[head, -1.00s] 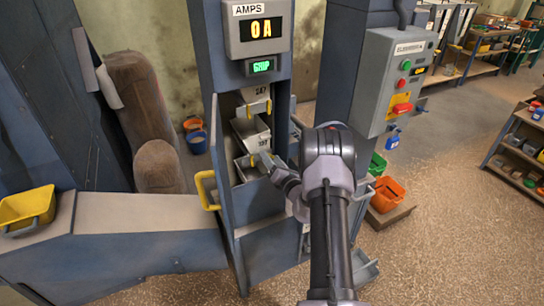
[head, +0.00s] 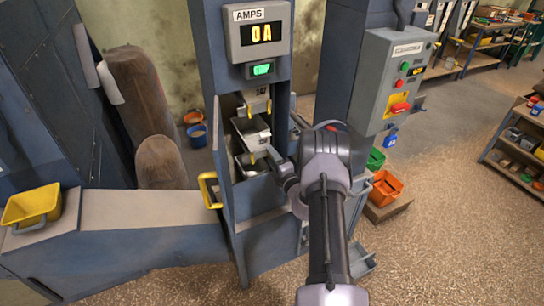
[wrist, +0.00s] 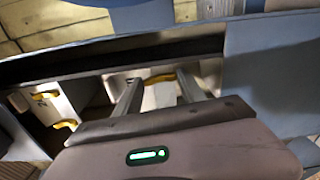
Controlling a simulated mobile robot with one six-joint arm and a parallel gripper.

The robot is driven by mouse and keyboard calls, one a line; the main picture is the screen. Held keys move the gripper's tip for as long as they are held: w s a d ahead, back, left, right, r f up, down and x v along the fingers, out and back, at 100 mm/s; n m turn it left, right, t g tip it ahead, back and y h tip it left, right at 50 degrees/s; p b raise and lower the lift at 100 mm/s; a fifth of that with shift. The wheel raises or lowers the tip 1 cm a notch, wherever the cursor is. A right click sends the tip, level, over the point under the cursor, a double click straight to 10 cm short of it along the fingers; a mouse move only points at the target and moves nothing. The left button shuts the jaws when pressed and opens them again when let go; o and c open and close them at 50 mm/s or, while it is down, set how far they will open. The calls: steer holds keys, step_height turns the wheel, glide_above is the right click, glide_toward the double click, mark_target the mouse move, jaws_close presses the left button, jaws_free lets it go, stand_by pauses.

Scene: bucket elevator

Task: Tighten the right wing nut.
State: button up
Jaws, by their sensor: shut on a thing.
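Inside the open hatch of the blue elevator casing (head: 211,75), grey buckets (head: 252,133) hang one above another, with small yellow wing nuts on them. One yellow wing nut (wrist: 160,78) sits between the two fingers of my gripper (wrist: 159,88) in the wrist view, and the gripper is shut on it. Other yellow pieces (wrist: 66,124) show to the left in that view. In the head view my gripper (head: 272,157) reaches into the hatch from the right. My arm hides the right side of the opening, and the fingertips are hard to make out there.
A yellow handle (head: 208,190) sticks out at the hatch's left. A grey control box (head: 392,80) with buttons stands to the right. Orange (head: 385,189) and green bins are low behind my arm. Open floor lies at right.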

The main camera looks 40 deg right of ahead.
steer(key=shift+m, duration=0.6)
steer(key=o, duration=1.4)
steer(key=shift+c, duration=0.2)
steer(key=shift+s, duration=0.1)
steer(key=p+v, duration=0.2)
steer(key=v, duration=1.5)
steer(key=shift+a+p, duration=0.15)
steer(key=shift+p, duration=0.15)
steer(key=shift+s, duration=0.1)
